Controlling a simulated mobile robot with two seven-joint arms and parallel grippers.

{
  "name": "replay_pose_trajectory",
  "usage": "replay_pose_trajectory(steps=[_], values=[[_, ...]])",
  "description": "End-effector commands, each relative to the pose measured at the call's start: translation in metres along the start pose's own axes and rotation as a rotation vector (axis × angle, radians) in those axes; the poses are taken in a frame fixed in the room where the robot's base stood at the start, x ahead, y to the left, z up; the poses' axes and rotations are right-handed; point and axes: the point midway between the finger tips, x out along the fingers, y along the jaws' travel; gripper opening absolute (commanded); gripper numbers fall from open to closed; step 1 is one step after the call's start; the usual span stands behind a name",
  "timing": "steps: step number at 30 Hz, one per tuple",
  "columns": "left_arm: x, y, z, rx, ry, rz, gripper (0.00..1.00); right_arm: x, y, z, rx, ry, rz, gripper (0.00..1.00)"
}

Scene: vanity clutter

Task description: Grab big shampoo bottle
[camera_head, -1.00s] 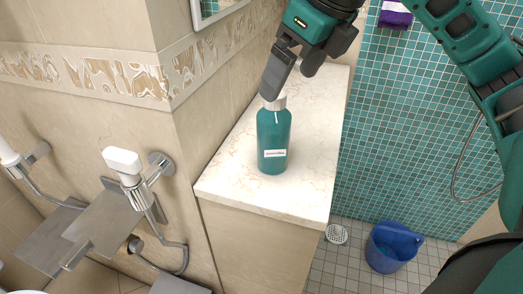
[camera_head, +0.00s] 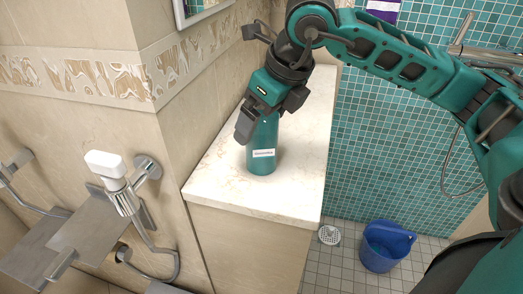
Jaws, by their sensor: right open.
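The big shampoo bottle (camera_head: 263,153) is teal with a small white label and stands upright on the pale marble counter (camera_head: 225,186). My right gripper (camera_head: 257,125) comes down from above, over the top of the bottle. Its jaws are open, and one dark finger shows at the upper left of the bottle. The gripper hides the bottle's cap and upper part. I cannot tell whether the fingers touch the bottle. My left gripper is not in view.
A tiled wall (camera_head: 160,120) rises close along the counter's left side. White-topped chrome fittings (camera_head: 118,178) are on the left. A blue bucket (camera_head: 386,247) stands on the floor at the lower right. The counter's front is clear.

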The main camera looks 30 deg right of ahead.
Motion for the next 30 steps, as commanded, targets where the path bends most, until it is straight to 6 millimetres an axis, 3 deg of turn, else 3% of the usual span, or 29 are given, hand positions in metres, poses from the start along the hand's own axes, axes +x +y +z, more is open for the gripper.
replay_pose_trajectory(steps=[2,30], values=[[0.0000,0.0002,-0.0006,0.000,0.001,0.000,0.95,-0.0003,0.0000,0.0001,0.000,0.000,0.000,0.96],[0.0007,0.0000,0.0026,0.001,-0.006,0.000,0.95,-0.0009,0.0000,0.0001,0.000,0.000,-0.001,0.06]])
